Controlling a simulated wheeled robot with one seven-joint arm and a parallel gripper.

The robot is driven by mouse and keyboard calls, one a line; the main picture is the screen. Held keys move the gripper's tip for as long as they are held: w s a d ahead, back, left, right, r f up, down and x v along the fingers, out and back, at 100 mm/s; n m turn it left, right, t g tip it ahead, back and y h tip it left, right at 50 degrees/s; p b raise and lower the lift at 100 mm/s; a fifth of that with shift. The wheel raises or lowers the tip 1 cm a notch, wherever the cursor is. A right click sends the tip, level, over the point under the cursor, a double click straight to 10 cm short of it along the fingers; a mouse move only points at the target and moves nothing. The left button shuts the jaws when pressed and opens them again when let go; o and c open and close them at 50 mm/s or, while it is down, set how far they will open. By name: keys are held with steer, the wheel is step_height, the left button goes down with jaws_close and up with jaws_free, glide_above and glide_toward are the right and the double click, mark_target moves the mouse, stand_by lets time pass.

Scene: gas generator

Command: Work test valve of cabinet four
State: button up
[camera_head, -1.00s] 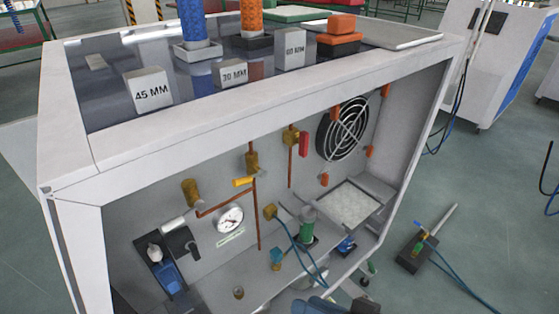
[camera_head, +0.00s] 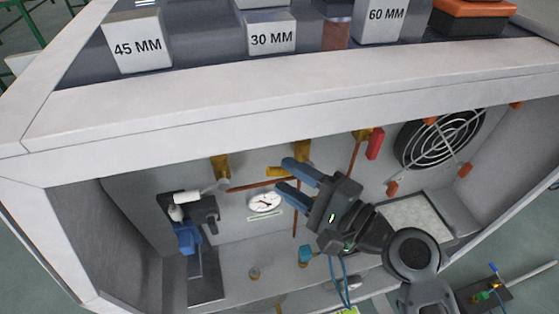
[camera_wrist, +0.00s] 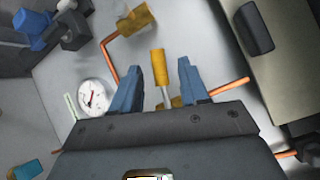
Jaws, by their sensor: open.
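A small valve with a yellow handle and a silver stem (camera_wrist: 159,68) sits on the copper pipework at the cabinet's back wall. In the head view its yellow handle (camera_head: 275,171) shows at the fingertips and is partly hidden. My gripper (camera_head: 284,176) reaches into the cabinet from the right with its blue fingers apart. In the wrist view my gripper (camera_wrist: 157,75) has one finger on each side of the yellow handle, with a gap on both sides. The base of the valve is partly hidden behind the gripper. A round gauge (camera_head: 265,201) is just below left of the fingers.
The cabinet's thick white top edge (camera_head: 300,75) runs above my arm. Brass fittings (camera_head: 220,166), a red part (camera_head: 375,144) and a fan (camera_head: 440,138) are on the back wall. A blue device (camera_head: 188,238) stands at the left. Labelled blocks (camera_head: 138,45) stand on top.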

mark_target(282, 175)
steer(key=shift+x, duration=2.6)
steer(key=shift+c, duration=0.3)
jaws_close()
